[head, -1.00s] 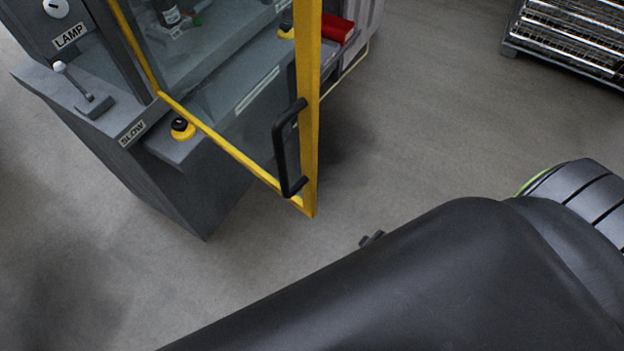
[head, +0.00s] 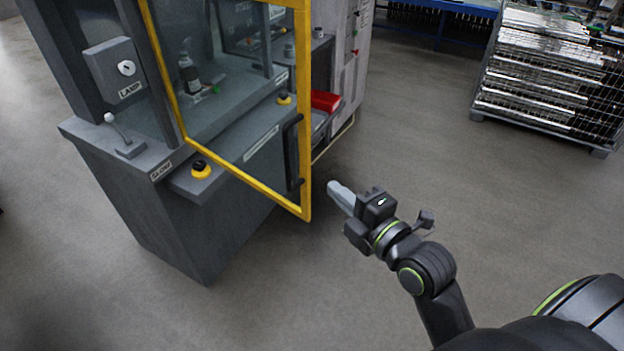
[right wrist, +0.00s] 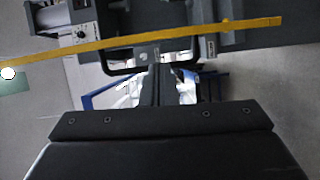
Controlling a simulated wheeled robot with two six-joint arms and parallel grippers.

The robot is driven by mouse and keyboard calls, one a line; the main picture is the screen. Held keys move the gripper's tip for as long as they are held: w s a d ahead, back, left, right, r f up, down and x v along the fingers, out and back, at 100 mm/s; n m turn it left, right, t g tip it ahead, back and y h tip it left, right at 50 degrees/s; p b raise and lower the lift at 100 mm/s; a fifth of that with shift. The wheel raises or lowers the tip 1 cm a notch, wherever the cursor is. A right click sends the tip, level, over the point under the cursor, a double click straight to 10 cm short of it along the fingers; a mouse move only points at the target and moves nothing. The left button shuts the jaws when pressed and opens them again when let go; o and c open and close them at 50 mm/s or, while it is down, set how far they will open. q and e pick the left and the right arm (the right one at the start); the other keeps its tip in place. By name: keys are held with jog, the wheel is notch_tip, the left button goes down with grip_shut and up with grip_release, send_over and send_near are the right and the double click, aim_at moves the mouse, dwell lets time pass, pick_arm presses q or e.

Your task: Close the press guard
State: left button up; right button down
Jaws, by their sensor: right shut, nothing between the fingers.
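The press guard (head: 245,178) is a clear panel in a yellow frame. It stands swung open, out from the grey press (head: 190,235). Its black handle (head: 292,155) is on the free edge. My right gripper (head: 334,188) is shut and empty, just right of the guard's lower free corner and apart from it in the head view. In the right wrist view, the guard's yellow edge (right wrist: 140,43) crosses the top, and the handle (right wrist: 108,68) lies beyond my shut fingers (right wrist: 155,82). Whether they touch it I cannot tell. My left gripper is not in view.
A lever (head: 124,138) and a yellow-black button (head: 201,169) are on the press's front. A bottle (head: 188,75) stands inside. A red bin (head: 326,101) sits behind the guard. A wire cage of metal parts (head: 550,75) stands at the right back. Open floor lies between.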

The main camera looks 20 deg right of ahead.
jog(key=s+r, duration=0.1)
jog(key=r, duration=0.1)
jog(key=b, duration=0.6)
send_near(307, 161)
jog(key=w+a+r, duration=0.1)
jog(key=w+a, duration=0.1)
jog(key=w, duration=0.3)
jog(key=w+a+r, duration=0.1)
jog(key=shift+w+a+n, duration=0.1)
jog(key=shift+n, duration=0.3)
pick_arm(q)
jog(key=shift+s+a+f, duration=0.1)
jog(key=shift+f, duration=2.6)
pick_arm(e)
jog(key=shift+w+a+f, duration=0.1)
jog(key=shift+w+f, duration=0.05)
jog(key=shift+w, duration=0.4)
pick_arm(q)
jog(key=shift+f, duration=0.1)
pick_arm(e)
jog(key=shift+w, duration=0.1)
